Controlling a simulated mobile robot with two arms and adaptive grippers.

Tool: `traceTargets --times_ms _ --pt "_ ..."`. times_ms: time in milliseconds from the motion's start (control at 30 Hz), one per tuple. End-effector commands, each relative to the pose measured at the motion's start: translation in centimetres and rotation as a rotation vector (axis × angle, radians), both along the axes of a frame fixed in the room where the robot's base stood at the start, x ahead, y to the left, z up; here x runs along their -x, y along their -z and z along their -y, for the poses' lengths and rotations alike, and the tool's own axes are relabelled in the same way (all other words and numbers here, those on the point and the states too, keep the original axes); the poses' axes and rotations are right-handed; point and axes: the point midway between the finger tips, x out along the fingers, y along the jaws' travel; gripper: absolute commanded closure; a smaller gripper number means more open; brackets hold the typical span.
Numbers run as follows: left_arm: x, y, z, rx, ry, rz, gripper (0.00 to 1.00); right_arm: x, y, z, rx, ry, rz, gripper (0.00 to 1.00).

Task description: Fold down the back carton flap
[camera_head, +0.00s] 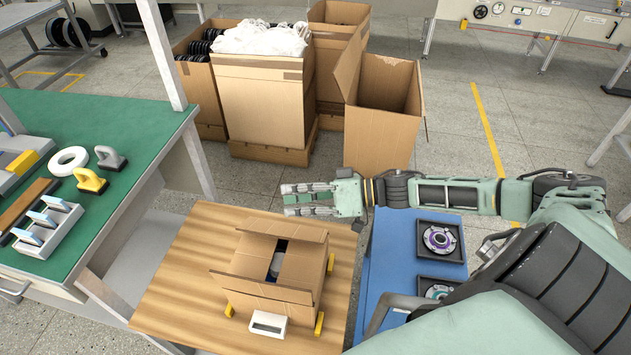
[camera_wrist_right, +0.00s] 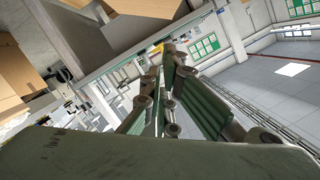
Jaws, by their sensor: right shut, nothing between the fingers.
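A brown carton (camera_head: 300,275) stands on the wooden tabletop. Its back flap (camera_head: 283,225) sticks out at the far edge, not lying flat over the top. The left flap (camera_head: 254,256) and right flap (camera_head: 304,264) lie inward, with a gap between them showing something dark and white inside. The front flap (camera_head: 262,288) sticks out toward me. My right gripper (camera_head: 287,198) is shut and empty, pointing left, beyond and above the back flap, apart from it in the picture. In the right wrist view its fingers (camera_wrist_right: 165,95) show without the carton's flaps. My left gripper is not in view.
A white holder (camera_head: 268,324) and yellow blocks (camera_head: 319,323) sit around the carton. A blue surface with black trays (camera_head: 440,241) lies to the right. A green bench (camera_head: 95,130) with tools stands left. Large cartons (camera_head: 260,100) stand on the floor behind.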

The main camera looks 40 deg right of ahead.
Motion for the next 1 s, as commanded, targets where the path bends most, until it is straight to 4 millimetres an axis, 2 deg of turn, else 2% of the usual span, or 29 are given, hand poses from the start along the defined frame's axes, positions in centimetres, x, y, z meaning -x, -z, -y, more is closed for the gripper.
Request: traceTargets --times_ms 33,133,333,1000 --pt "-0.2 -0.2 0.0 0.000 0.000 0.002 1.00 -0.7 -0.1 -0.7 -0.003 0.000 0.004 1.00" --pt "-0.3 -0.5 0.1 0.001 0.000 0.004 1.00 0.4 1.5 -1.2 -0.001 0.001 -0.004 1.00" --pt "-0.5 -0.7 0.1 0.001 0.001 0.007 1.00 1.1 3.0 -2.0 -0.001 0.001 -0.003 1.00" --pt "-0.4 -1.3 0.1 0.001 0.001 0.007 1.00 1.6 3.4 -2.5 0.032 0.001 0.028 1.00"
